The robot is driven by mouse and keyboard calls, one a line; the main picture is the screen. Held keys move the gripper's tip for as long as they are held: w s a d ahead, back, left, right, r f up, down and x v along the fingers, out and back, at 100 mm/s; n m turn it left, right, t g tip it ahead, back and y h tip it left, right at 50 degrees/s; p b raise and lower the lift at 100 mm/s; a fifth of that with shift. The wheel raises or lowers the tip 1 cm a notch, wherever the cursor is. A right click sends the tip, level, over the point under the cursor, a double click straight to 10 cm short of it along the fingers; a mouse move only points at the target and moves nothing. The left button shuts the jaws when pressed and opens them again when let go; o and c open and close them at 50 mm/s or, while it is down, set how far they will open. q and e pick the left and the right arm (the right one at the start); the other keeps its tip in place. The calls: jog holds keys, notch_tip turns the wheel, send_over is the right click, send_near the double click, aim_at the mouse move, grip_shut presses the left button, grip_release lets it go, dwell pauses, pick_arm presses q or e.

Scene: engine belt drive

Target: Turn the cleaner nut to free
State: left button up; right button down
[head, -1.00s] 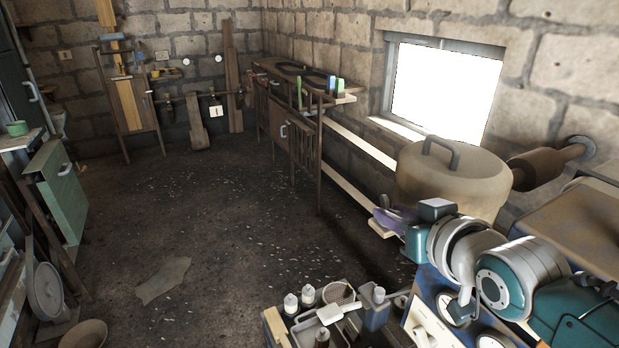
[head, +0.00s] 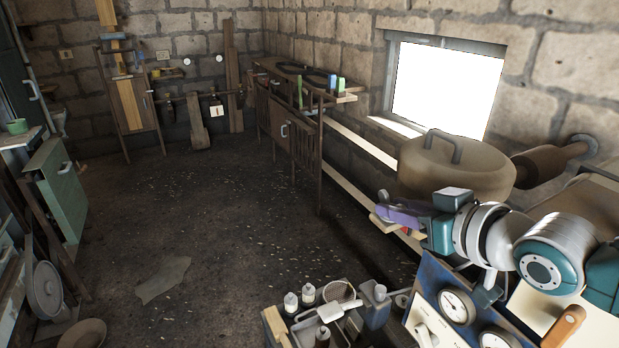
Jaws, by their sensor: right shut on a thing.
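My right gripper (head: 428,218) is at the right, at the end of a white and teal arm. It is shut on a purple thing (head: 397,214) that sticks out to the left, in front of the lidded tan drum (head: 458,170). The jaws are small and partly covered by the purple thing. I cannot make out the cleaner nut for certain in this view. My left gripper does not show.
A blue gauge panel (head: 435,272) stands below my right arm. A crate (head: 274,326) of bottles and tools is at the bottom middle. A dark wooden bench (head: 262,92) stands along the window wall. The floor (head: 215,235) is mostly clear.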

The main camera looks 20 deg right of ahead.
dwell(0.4)
jog(key=c, duration=0.7)
grip_release()
